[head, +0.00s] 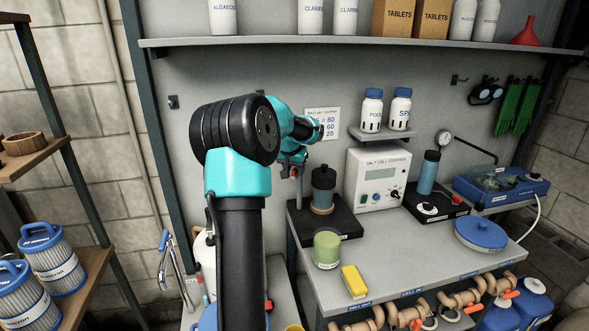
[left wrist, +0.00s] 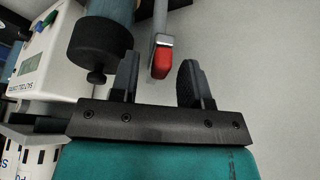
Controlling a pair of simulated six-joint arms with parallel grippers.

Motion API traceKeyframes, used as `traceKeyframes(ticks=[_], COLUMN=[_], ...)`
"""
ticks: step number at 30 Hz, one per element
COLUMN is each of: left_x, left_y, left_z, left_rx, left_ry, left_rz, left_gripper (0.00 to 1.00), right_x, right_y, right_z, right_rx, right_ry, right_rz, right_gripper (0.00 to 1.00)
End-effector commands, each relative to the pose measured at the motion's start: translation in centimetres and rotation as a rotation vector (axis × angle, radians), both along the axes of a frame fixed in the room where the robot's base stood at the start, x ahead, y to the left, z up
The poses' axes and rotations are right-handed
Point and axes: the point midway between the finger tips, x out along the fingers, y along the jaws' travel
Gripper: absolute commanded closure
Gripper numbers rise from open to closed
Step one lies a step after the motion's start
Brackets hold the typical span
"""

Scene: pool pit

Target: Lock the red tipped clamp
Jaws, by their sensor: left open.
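The red-tipped clamp shows in the left wrist view as a grey metal lever with a red tip (left wrist: 163,60). In the head view a small red spot (head: 295,171) shows just below my left gripper (head: 293,158), left of the black-topped cylinder (head: 323,178). In the left wrist view my left gripper (left wrist: 159,80) is open. The red tip lies between its two fingers in the picture, with gaps on both sides; I cannot tell its depth. The clamp's base is hidden in both views. My right gripper is not in view.
The black-topped cylinder stands on a black base (head: 345,222), close to one finger in the left wrist view (left wrist: 99,45). The white controller box (head: 379,178) stands to its right. A green jar (head: 327,250) and yellow sponge (head: 354,281) are at the bench front.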

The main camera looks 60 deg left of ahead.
Motion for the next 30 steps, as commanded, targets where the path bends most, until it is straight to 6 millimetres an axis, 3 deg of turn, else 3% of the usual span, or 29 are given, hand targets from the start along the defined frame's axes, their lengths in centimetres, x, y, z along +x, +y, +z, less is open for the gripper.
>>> traceKeyframes(ticks=[5, 18, 30], left_x=[-0.02, -0.02, -0.12], left_y=[0.00, 0.00, 0.15], left_z=[0.03, 0.06, 0.07], left_rx=[0.000, 0.000, 0.000], left_ry=[0.000, 0.000, -0.001], left_rz=[0.000, 0.000, -0.025], left_gripper=[0.59, 1.00, 1.00], right_x=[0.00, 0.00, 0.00], right_y=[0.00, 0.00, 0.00], right_z=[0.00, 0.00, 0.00], right_rx=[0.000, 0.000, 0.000], right_ry=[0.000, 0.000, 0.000], right_rz=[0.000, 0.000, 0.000], right_gripper=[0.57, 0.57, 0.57])
